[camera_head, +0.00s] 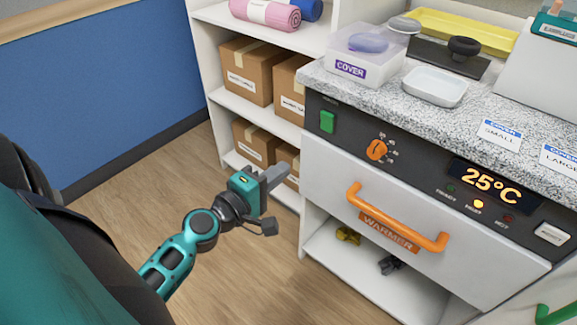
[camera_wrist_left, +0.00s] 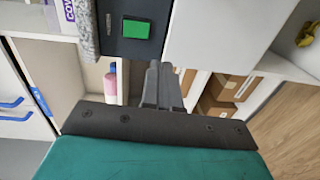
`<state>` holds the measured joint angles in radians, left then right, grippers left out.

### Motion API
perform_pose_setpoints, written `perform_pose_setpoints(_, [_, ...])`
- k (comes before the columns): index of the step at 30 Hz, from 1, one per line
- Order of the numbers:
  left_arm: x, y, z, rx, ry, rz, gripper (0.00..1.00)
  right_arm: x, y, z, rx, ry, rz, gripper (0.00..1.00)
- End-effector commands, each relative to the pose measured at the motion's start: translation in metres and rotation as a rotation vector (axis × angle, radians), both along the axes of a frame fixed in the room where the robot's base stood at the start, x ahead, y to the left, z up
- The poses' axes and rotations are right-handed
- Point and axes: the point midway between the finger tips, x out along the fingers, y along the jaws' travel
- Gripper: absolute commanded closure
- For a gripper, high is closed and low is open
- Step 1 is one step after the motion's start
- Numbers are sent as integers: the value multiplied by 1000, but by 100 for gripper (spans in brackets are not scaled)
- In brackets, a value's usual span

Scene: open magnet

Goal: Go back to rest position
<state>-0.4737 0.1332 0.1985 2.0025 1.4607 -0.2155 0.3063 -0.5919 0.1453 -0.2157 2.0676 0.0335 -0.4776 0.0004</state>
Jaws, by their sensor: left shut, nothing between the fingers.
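My left gripper (camera_head: 272,176) is shut and empty. It hangs in the air over the wood floor, in front of the lower shelf boxes and left of the warmer drawer (camera_head: 333,178). In the left wrist view its fingers (camera_wrist_left: 162,84) are together, with the green switch (camera_wrist_left: 136,29) beyond them. The same switch shows in the head view (camera_head: 327,121) on the warmer's dark panel. The drawer, with its orange handle (camera_head: 392,222), looks shut. My right gripper is not in view.
A white shelf unit holds cardboard boxes (camera_head: 246,72) and a pink roll (camera_head: 266,13). The speckled counter (camera_head: 400,113) carries a clear box marked COVER (camera_head: 364,52) and a white dish (camera_head: 435,86). A blue partition (camera_head: 95,75) stands at left. Wood floor (camera_head: 235,275) is free below the gripper.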

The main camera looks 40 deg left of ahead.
Motion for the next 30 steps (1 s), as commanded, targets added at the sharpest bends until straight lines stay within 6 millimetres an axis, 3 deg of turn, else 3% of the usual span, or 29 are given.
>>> perform_pose_setpoints(22, [-5, -2, -1, 13, 3, -6, 100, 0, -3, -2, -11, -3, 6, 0])
perform_pose_setpoints(26, [-8, -19, -10, 128, 29, -61, 100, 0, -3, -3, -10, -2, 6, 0])
perform_pose_setpoints(30, [-19, -56, -33, 401, 76, -189, 100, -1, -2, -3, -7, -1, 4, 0])
